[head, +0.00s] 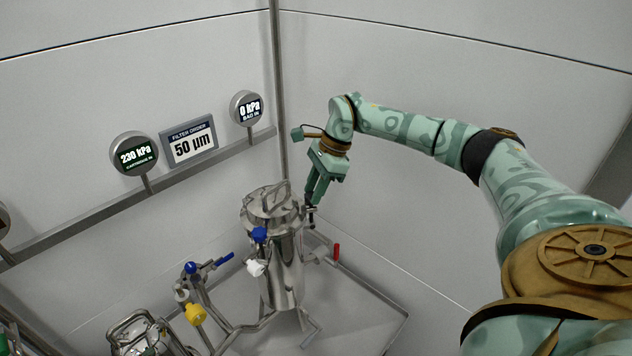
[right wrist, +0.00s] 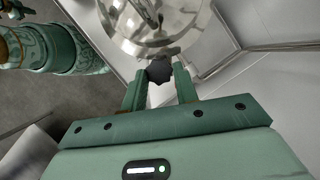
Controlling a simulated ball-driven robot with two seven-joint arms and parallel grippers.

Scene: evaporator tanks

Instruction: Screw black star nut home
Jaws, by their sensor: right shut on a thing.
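The black star nut (right wrist: 159,71) is between the fingertips of my right gripper (right wrist: 160,76) in the right wrist view, at the edge of the steel tank's lid. My right gripper is shut on it. In the head view my right gripper (head: 310,207) reaches down to the right side of the steel tank (head: 286,270), by its lid (head: 268,203). The nut is too small there to make out well. Its thread and seating are hidden.
A blue knob (head: 260,235) and a white knob (head: 256,267) are on the tank's front. A red-handled valve (head: 336,252) is at its right. Blue and yellow valve handles (head: 195,314) stand at lower left. Gauges and a sign reading 50 µm (head: 190,145) line the wall.

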